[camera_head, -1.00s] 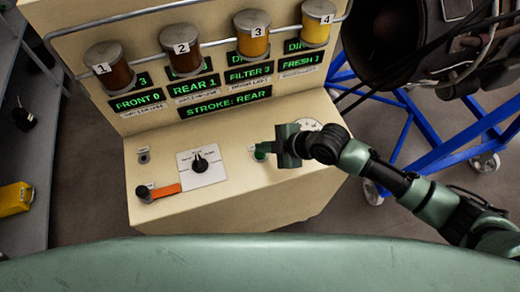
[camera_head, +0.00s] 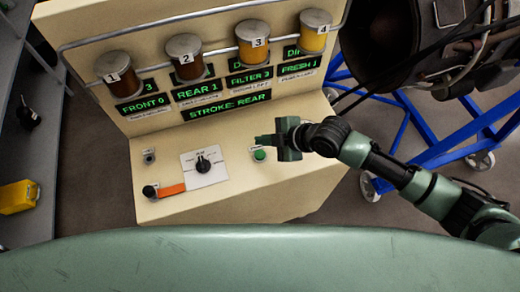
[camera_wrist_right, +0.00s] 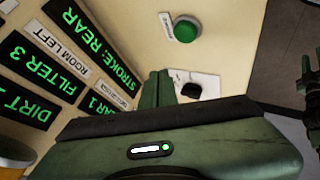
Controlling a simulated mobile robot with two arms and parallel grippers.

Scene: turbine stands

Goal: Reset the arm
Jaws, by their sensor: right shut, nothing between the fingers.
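My right arm reaches in from the right in the head view. Its gripper (camera_head: 264,140) is shut and empty, above the sloped top of the cream console (camera_head: 235,185). The green button (camera_head: 260,155) is just below the fingertips, with a gap between them. In the right wrist view the shut fingers (camera_wrist_right: 161,87) point toward the panel, and the whole green button (camera_wrist_right: 186,29) shows beyond them, uncovered. My left gripper is not in view.
The console carries a black rotary knob (camera_head: 203,164), a black knob with an orange bar (camera_head: 150,191), numbered jars and lit displays, one reading "STROKE: REAR" (camera_head: 227,106). A blue wheeled stand (camera_head: 430,150) holds a turbine on the right. A shelf with a yellow object (camera_head: 18,197) is at left.

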